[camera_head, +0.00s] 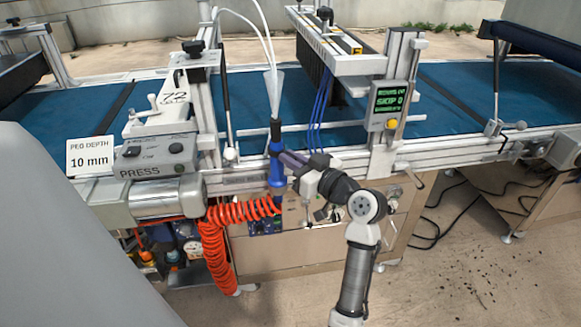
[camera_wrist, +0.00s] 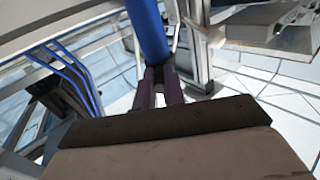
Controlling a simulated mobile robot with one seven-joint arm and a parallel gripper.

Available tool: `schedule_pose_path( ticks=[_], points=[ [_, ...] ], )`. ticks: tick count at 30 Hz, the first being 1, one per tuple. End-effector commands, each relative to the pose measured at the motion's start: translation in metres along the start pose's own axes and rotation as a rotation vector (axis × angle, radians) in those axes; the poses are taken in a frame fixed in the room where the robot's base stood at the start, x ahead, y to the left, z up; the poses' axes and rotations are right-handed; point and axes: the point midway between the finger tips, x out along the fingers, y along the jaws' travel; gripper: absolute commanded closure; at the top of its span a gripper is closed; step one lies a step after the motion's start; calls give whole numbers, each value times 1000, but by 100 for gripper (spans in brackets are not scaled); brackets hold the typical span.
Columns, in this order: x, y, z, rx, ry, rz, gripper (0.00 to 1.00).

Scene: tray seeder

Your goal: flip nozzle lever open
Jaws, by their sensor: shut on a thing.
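A blue nozzle body (camera_head: 276,172) with a black upper part (camera_head: 275,130) stands nearly upright at the front edge of the machine. A whitish cone-shaped plume (camera_head: 274,92) rises from its top. My gripper (camera_head: 284,158) comes from the right and is shut on the blue body. In the wrist view the blue body (camera_wrist: 147,32) runs up from between my dark fingers (camera_wrist: 161,78). I cannot make out a separate lever on the nozzle; the fingers may hide part of it.
A coiled orange hose (camera_head: 214,240) hangs below the nozzle. The press unit (camera_head: 155,158) with a "10 mm" sign (camera_head: 90,154) stands to the left. A green display (camera_head: 390,100) on a post is to the right. Blue belt (camera_head: 450,90) runs behind.

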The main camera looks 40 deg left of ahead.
Motion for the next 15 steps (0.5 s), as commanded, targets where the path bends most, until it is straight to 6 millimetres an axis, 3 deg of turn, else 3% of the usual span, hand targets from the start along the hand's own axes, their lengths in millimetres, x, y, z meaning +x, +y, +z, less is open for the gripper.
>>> schedule_pose_path(
  ticks=[9, 10, 15],
  points=[
    [0, 0, 0, 2, -3, -8, 100],
    [0, 0, 0, 2, -3, -7, 85],
    [0, 0, 0, 1, -3, -7, 67]
  ],
)
